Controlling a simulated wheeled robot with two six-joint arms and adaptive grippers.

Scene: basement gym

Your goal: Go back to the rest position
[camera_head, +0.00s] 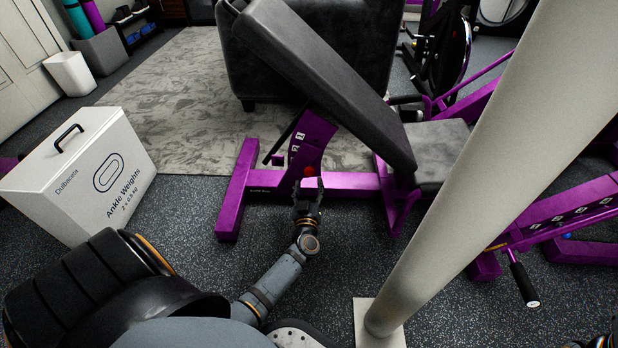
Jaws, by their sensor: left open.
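My left arm reaches up from the bottom of the head view. Its gripper (308,187) is open, with its two fingers apart and pointing away from me. It shows in front of the purple frame of an adjustable weight bench (340,184). A small red round part (309,171) shows just beyond the fingertips, against the bench frame. I cannot tell whether the fingers touch the bench, and I see nothing held between them. My right gripper is not in view; only a dark piece shows at the bottom right corner.
A white Ankle Weights box (85,170) stands on the left. A thick pale post (470,170) with a square foot rises on the right. Purple gym equipment (560,215) stands behind it. A grey rug (185,100) and dark speckled floor are open at left centre.

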